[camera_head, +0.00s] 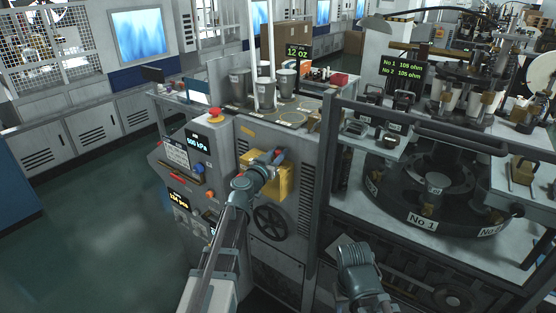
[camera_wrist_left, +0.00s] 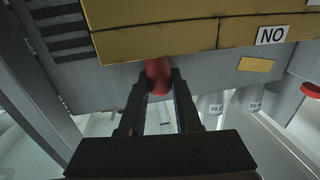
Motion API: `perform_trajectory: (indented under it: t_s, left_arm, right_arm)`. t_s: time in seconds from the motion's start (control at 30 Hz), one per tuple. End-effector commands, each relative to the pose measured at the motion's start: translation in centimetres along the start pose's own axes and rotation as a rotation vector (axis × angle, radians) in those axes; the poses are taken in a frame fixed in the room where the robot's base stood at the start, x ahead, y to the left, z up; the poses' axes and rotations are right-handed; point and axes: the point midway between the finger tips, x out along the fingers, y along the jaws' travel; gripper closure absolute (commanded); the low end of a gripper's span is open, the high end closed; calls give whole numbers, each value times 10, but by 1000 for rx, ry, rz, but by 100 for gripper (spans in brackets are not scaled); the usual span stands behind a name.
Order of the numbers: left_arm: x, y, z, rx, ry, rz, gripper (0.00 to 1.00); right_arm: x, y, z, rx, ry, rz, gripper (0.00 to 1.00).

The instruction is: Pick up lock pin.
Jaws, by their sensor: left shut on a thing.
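The lock pin appears to be the red cylindrical piece (camera_wrist_left: 158,75) at the edge of a yellow block (camera_wrist_left: 160,38) in the left wrist view. My left gripper (camera_wrist_left: 160,80) is shut on it, one dark finger on each side. Its far end is hidden against the block, so I cannot tell whether it is still seated there. In the head view my left gripper (camera_head: 273,162) is at the yellow block (camera_head: 285,183) on the front of the grey machine. The pin is too small to make out there. Of my right arm only a grey wrist part shows, not its fingers.
A black handwheel (camera_head: 270,222) is just below the yellow block. A control panel (camera_head: 188,158) with buttons is to its left. Several cups (camera_head: 286,82) stand on the machine top. A round turntable (camera_head: 422,220) and frame posts are at the right. The floor at left is clear.

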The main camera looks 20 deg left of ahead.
Motion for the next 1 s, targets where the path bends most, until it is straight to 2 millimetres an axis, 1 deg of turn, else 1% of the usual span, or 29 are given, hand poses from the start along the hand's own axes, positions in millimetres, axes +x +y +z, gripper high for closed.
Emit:
perform_trajectory:
  t_s: [0.03,0.07,0.1,0.43,0.57,0.77,1.0]
  left_arm:
    - [0,0,0,0,0,0,94]
    - [0,0,0,0,0,0,100]
    - [0,0,0,0,0,0,100]
    - [0,0,0,0,0,0,100]
    - [0,0,-4,0,0,0,100]
    - [0,0,-21,0,0,0,100]
    - [0,0,-57,0,0,0,100]
  right_arm:
    - [0,0,0,0,0,0,50]
    - [0,0,0,0,0,0,50]
    - [0,0,0,0,0,0,50]
    - [0,0,0,0,0,0,50]
    - [-4,0,0,0,0,0,50]
    - [-21,2,1,0,0,0,50]
    - [-56,5,3,0,0,0,50]
